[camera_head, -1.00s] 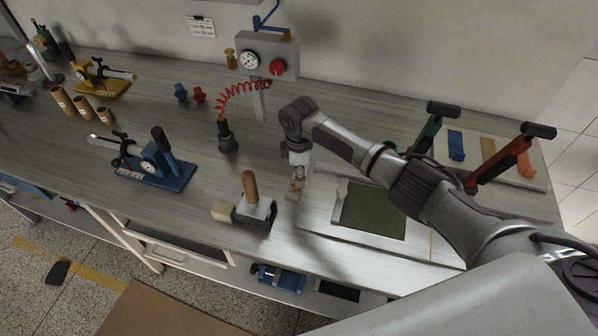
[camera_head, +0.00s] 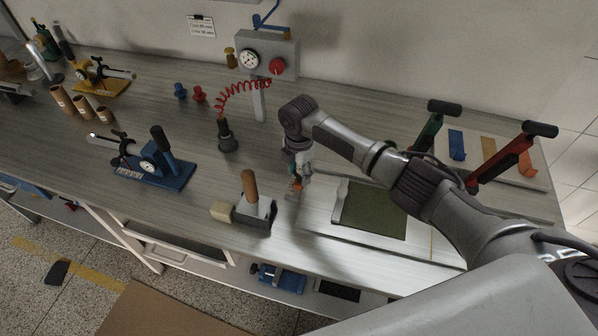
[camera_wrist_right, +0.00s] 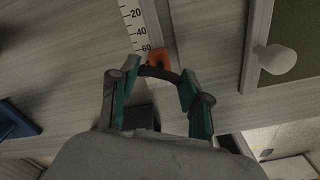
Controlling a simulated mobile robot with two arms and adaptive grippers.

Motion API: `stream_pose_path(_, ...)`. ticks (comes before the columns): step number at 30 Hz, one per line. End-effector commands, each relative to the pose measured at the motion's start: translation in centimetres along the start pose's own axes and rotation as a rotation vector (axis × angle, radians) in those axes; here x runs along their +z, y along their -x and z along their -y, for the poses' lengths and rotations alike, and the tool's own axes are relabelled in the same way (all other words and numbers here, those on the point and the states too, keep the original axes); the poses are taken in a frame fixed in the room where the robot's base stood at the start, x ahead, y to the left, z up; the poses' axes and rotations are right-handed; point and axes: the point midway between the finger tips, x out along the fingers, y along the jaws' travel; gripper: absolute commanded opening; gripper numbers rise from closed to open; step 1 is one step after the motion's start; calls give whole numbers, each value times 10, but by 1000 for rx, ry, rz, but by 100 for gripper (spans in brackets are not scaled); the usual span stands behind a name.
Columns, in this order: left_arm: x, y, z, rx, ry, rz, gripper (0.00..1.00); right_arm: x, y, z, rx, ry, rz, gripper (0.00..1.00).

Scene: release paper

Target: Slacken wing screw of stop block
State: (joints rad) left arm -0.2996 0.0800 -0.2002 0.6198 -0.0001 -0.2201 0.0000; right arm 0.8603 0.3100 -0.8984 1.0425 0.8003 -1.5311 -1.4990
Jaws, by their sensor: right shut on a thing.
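The orange stop block (camera_wrist_right: 158,58) sits on the white ruler scale (camera_wrist_right: 138,22) by the 60 mark in the right wrist view. A dark curved piece, likely the wing screw (camera_wrist_right: 158,72), lies against the block's near side. My right gripper (camera_wrist_right: 156,78) has a finger at each end of this piece and is shut on it. In the head view my right gripper (camera_head: 296,180) points down at the scale, and a bit of orange shows by its tips. The screw cannot be made out there. My left gripper is out of view.
A board with a green mat (camera_head: 375,212) lies right of the gripper, with a white knob (camera_wrist_right: 276,58) at its edge. A wooden-handled block tool (camera_head: 255,208) stands to the left. A dark nozzle on a red coiled hose (camera_head: 227,138) stands behind left.

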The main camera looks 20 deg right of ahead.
Motion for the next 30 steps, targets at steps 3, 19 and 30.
stream_pose_path(3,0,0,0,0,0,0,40,-1,0,0,1,12,-2,13)
stream_pose_path(19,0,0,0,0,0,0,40,-1,0,0,1,14,-1,73)
stream_pose_path(30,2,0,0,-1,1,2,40,0,5,0,1,13,0,73)
